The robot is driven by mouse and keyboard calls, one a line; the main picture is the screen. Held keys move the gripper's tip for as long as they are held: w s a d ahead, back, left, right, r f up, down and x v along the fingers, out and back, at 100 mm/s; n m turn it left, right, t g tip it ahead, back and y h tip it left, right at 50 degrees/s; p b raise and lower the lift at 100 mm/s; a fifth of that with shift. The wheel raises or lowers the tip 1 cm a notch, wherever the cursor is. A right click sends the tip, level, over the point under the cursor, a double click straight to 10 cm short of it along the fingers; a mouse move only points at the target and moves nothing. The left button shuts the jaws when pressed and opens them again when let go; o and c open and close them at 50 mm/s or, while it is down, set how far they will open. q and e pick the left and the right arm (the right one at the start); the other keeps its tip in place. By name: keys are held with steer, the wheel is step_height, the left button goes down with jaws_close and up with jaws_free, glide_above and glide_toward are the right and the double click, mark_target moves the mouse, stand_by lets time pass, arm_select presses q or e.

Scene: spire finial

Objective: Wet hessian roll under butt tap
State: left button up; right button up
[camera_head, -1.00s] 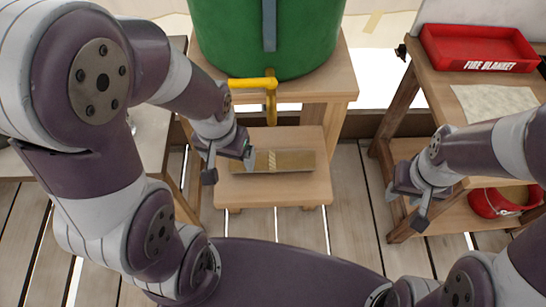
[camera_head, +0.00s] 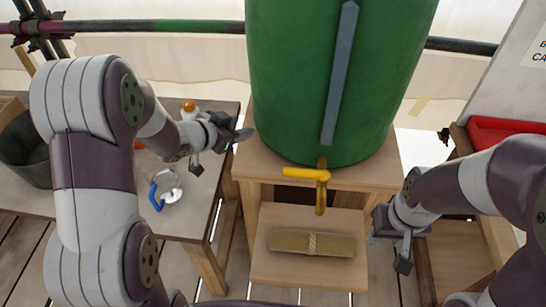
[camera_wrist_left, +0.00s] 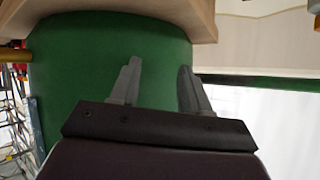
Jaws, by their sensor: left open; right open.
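The hessian roll (camera_head: 312,243), a tan roll tied round its middle with cord, lies on the low wooden step below the butt. The yellow butt tap (camera_head: 308,174) juts from the base of the green water butt (camera_head: 290,90), its spout above the roll. My left gripper (camera_head: 238,137) is open and empty to the left of the butt, above the edge of the left table. In the left wrist view its two fingers (camera_wrist_left: 160,85) stand apart with the green butt (camera_wrist_left: 95,75) behind them. My right gripper (camera_head: 388,250) is open and empty, right of the roll.
The left table (camera_head: 200,200) holds a clear jug with a blue handle (camera_head: 166,188), an orange-capped bottle (camera_head: 189,110) and a dark bucket (camera_head: 28,148). A red tray (camera_head: 495,133) stands at the right. A horizontal pole (camera_head: 200,27) runs behind the butt.

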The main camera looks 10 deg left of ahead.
arm_select(q)
steer(key=h, duration=0.1)
steer(key=d+m+h, duration=0.1)
steer(key=d+m+g+h, duration=0.1)
steer(key=shift+s+d+f, duration=0.1)
steer(key=shift+s+d, duration=0.1)
steer(key=shift+s, duration=0.05)
steer(key=s+d+m+g+h, duration=0.1)
steer(key=h, duration=0.1)
steer(key=s+d+m+g+h, duration=0.1)
steer(key=s+h, duration=0.1)
steer(key=shift+s+r, duration=0.1)
steer(key=shift+r, duration=0.1)
steer(key=s+m+g+h, duration=0.4)
steer(key=s+g+h, duration=0.1)
steer(key=s+g, duration=0.25)
steer(key=p, duration=0.2)
glide_toward(318, 174)
steer(key=shift+t, duration=0.25)
steer(key=d, duration=0.5)
steer(key=shift+w+d+f, duration=0.1)
steer(key=shift+d+f, duration=0.15)
steer(key=shift+f, duration=0.1)
steer(key=shift+d, duration=0.6)
arm_select(e)
steer(key=shift+w+a+r, duration=0.25)
steer(key=shift+a+r, duration=0.15)
steer(key=shift+r, duration=0.3)
arm_select(q)
jaws_close()
